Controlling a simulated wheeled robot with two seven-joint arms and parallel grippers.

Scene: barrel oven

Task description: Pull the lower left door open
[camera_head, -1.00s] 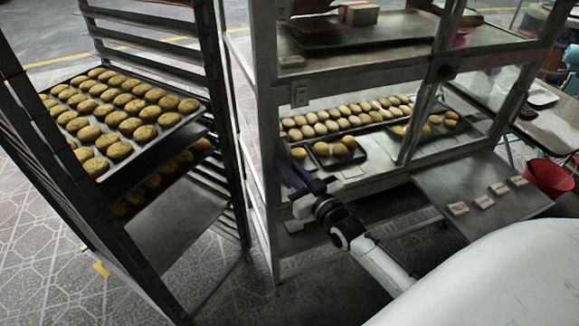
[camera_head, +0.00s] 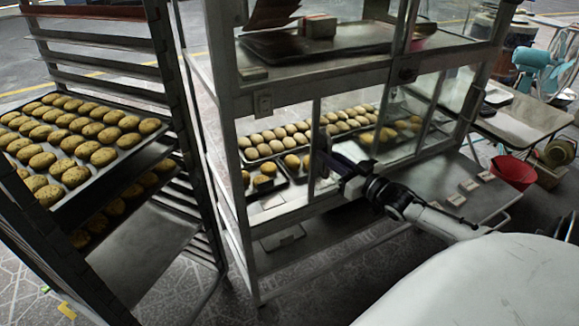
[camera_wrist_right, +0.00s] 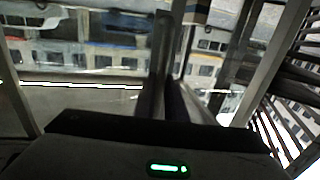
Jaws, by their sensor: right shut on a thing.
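The lower left door (camera_head: 345,130) is a glass panel with a light metal frame on the front of the display cabinet (camera_head: 232,160). Its left edge stands apart from the cabinet's left post, with a gap between, so it looks partly open. My right gripper (camera_head: 322,155) is shut on the door's left edge, at its lower part. In the right wrist view the fingers (camera_wrist_right: 168,95) close on an upright bar; the exact grip is dark and hard to make out. My left gripper is not in view.
Trays of buns (camera_head: 300,135) lie inside the cabinet behind the door. A rack with cookie trays (camera_head: 85,150) stands close on the left. A metal side shelf (camera_head: 465,195) with small cards and a red bucket (camera_head: 512,172) are at right.

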